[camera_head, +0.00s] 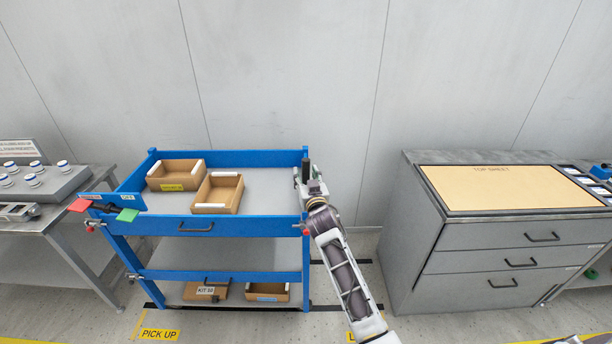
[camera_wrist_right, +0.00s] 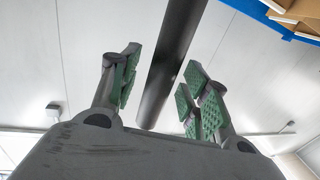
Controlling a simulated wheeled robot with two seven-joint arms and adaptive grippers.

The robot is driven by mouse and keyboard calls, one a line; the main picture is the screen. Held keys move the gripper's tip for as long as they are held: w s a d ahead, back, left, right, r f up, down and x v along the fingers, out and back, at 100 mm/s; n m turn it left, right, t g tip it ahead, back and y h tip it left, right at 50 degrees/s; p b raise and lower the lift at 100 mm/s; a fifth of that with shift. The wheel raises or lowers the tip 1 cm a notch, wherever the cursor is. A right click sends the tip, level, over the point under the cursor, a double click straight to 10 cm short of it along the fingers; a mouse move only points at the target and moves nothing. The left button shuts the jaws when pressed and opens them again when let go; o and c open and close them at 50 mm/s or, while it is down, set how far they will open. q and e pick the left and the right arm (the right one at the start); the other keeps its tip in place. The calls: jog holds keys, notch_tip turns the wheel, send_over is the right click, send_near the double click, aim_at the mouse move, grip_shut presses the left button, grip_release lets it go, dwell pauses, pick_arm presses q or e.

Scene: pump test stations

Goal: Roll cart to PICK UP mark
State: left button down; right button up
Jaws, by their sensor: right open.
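The blue cart (camera_head: 255,222) stands against the back wall, with a grey top tray and a lower shelf. The yellow PICK UP mark (camera_head: 160,334) is on the floor in front of its left leg. My right gripper (camera_head: 308,180) is at the cart's right end, beside a dark handle bar (camera_head: 306,168). In the right wrist view the green-padded fingers (camera_wrist_right: 158,88) are apart, with the dark bar (camera_wrist_right: 172,62) running between or just beyond them. I cannot tell whether they touch it. My left gripper is out of view.
Cardboard bins (camera_head: 219,194) sit on the cart's tray. A KIT box (camera_head: 205,291) is on its lower shelf. A grey bench (camera_head: 60,222) stands close on the left. A drawer cabinet (camera_head: 500,238) stands right, with a floor gap between it and the cart.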

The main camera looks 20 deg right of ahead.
jog(key=shift+w, duration=0.25)
grip_shut()
dwell(0.3)
